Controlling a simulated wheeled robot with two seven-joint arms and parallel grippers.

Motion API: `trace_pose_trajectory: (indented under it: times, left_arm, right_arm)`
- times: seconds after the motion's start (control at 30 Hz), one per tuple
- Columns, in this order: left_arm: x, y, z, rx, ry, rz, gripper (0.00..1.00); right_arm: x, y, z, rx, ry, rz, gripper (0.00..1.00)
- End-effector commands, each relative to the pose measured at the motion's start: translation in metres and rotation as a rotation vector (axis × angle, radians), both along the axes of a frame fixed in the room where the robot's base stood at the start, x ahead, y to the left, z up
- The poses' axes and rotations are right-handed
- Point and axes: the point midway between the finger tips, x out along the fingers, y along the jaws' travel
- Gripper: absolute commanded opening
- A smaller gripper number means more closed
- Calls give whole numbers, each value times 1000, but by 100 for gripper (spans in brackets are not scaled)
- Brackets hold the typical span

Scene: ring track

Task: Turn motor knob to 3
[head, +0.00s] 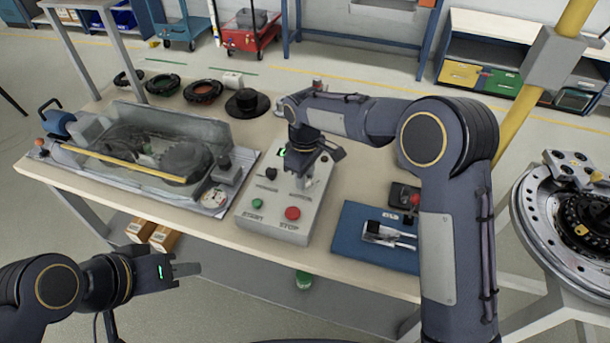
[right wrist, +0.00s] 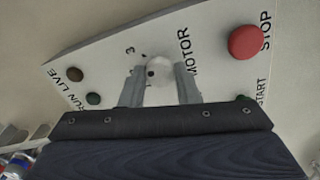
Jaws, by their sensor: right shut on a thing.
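The grey control box (head: 262,221) stands on the table, with a green START button (head: 257,203) and a red STOP button (head: 292,213) on its sloped face. My right gripper (head: 303,172) reaches down over the upper right of the box. In the right wrist view its two fingers (right wrist: 158,92) are shut on the motor knob (right wrist: 158,71), beside the MOTOR label and the figure 3. The knob's pointer is not clear. The knob is hidden by the gripper in the head view. My left gripper (head: 180,270) is off the table's front edge, apart from the box.
A clear-covered machine (head: 150,145) stands left of the box. A blue tray (head: 350,243) with small tools lies to its right. Black and red rings (head: 203,90) and a black spool (head: 247,102) lie at the back. A yellow post (head: 515,115) stands at the right.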

Motion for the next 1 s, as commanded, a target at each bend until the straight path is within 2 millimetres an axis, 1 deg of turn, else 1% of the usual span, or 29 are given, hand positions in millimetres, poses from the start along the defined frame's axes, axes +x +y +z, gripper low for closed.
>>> trace_pose_trajectory:
  times: [0.3, 0.73, 0.77, 0.9, 1.0]
  left_arm:
    - [0, 0, -1, 0, 0, 0, 36]
    - [0, 0, -1, 0, 0, 0, 36]
    - [0, 0, -1, 0, 0, 0, 36]
    - [0, 0, -1, 0, 0, 0, 36]
    - [0, 0, -1, 0, 0, 0, 36]
  right_arm:
    - [0, 1, 1, 1, -2, -78, 6]
    - [0, 1, 1, 2, -2, -87, 6]
    - [0, 1, 1, 2, -2, -86, 31]
    - [0, 1, 1, 1, -2, -86, 50]
    - [0, 0, 0, 0, -1, -85, 51]
